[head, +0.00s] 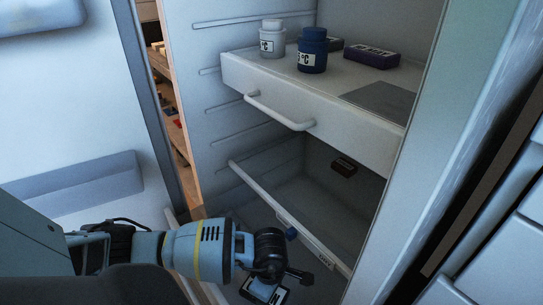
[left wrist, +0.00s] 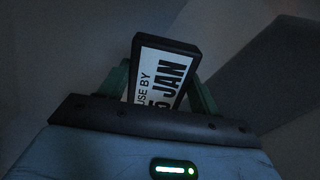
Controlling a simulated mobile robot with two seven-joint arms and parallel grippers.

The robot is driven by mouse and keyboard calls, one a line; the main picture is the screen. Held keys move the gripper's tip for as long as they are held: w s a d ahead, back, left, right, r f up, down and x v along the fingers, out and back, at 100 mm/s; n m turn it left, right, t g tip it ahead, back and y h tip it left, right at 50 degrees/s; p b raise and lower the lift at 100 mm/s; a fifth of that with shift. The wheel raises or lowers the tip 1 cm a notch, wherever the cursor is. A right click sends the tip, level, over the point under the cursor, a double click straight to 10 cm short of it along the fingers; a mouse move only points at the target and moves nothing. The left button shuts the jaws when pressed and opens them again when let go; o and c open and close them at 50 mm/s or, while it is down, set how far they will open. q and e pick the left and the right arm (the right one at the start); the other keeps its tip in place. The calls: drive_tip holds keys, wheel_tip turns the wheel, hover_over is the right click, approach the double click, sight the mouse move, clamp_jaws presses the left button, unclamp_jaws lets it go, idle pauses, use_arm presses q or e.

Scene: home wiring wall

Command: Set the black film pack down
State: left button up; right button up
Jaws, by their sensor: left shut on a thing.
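The black film pack (left wrist: 163,85) is a dark flat box with a white label reading "USE BY" and "JAN". It stands between the fingers of my left gripper in the left wrist view. In the head view the pack (head: 262,291) shows at the bottom, partly hidden by the gripper. My left gripper (head: 272,277) is shut on it, low in front of the open fridge. I cannot tell whether the pack touches anything beneath it. My right gripper is not in view.
A fridge drawer with a grey pad (head: 382,101) holds a white bottle (head: 271,45), a blue bottle (head: 312,58) and a purple box (head: 372,56).

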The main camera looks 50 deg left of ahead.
use_arm(q)
drive_tip(key=shift+f, duration=0.1)
wheel_tip(320, 180, down, 5)
drive_tip(key=shift+r+b, duration=0.1)
drive_tip(key=shift+b, duration=1.1)
drive_tip(key=o, duration=1.1)
drive_tip(key=shift+c, duration=0.2)
